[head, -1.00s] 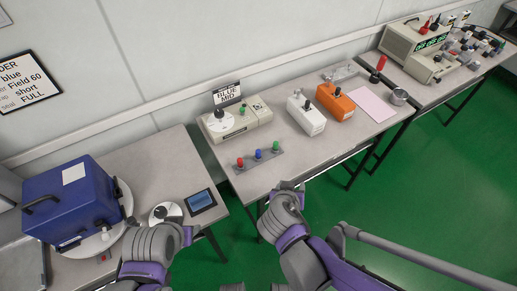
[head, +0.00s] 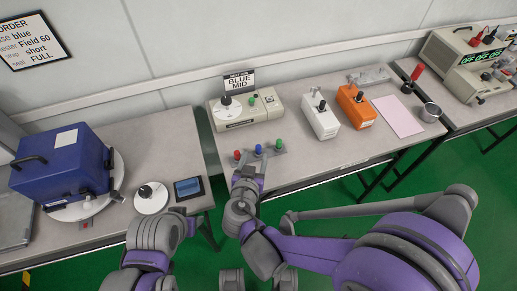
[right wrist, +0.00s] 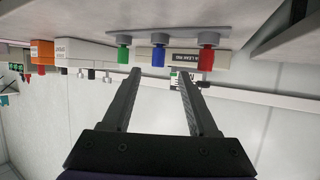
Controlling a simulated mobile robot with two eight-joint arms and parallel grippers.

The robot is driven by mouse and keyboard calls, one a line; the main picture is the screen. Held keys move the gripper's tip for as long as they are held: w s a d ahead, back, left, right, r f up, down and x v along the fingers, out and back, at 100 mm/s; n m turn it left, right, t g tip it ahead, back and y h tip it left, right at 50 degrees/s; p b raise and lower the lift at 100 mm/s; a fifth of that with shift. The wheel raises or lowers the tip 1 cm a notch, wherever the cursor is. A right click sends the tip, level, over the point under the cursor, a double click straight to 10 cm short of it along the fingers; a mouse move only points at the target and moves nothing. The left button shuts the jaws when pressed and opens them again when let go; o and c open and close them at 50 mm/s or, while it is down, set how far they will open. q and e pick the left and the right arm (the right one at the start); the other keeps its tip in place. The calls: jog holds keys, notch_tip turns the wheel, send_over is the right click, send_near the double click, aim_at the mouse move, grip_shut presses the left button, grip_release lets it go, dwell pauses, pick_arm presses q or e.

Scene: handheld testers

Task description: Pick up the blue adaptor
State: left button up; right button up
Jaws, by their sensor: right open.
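The blue adaptor (head: 258,149) stands between a red adaptor (head: 237,155) and a green adaptor (head: 279,144) on a grey strip at the front of the middle table. My right gripper (head: 249,170) is open and empty, just in front of the strip. In the right wrist view, which looks upside down, the blue adaptor (right wrist: 158,54) lies ahead between the two fingertips (right wrist: 160,72), apart from them. The green adaptor (right wrist: 124,52) and red adaptor (right wrist: 205,55) lie to either side. My left gripper (head: 186,222) is low at the left; its jaws are not clear.
A beige tester (head: 247,109) with a "BLUE MID" sign (head: 239,79) stands behind the strip. A white tester (head: 320,118) and an orange tester (head: 355,106) stand to the right. A blue box (head: 62,165) and a small screen (head: 189,187) are on the left table.

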aim_at(258, 151)
jog(key=x, duration=0.7)
jog(key=shift+s+d+f+b, duration=0.1)
jog(key=shift+s+f+b, duration=0.05)
jog(key=shift+f+b, duration=0.2)
grip_shut()
